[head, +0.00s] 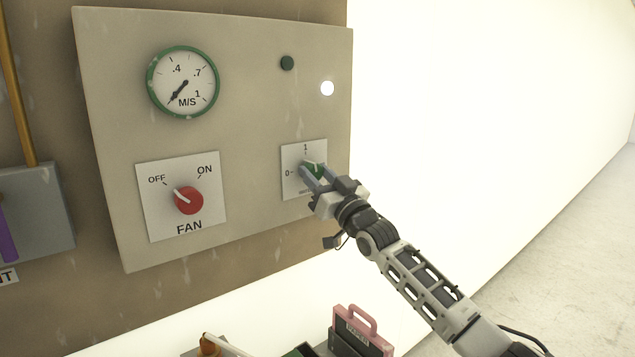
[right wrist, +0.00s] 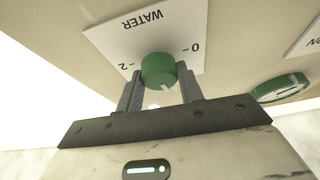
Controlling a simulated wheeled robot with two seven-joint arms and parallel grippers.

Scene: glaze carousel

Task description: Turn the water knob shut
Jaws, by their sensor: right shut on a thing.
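The water knob is a green round knob (head: 319,169) on a white plate (head: 291,154) marked 0 and 1, at the lower right of a beige panel. My right gripper (head: 312,174) reaches it from the lower right and hides part of the plate. In the right wrist view the knob (right wrist: 159,68) sits between the two fingers of my right gripper (right wrist: 160,86), which are shut on it. The label WATER, 0 and 2 show upside down there. The knob's white mark seems to point between 0 and 1; its exact angle is hard to tell. My left gripper is out of view.
The beige panel (head: 250,100) also carries a red fan knob (head: 189,201), a green-rimmed gauge (head: 183,82), a dark green button (head: 287,63) and a lit white lamp (head: 327,88). A grey box (head: 40,210) is at left. A pink-handled case (head: 360,333) stands below.

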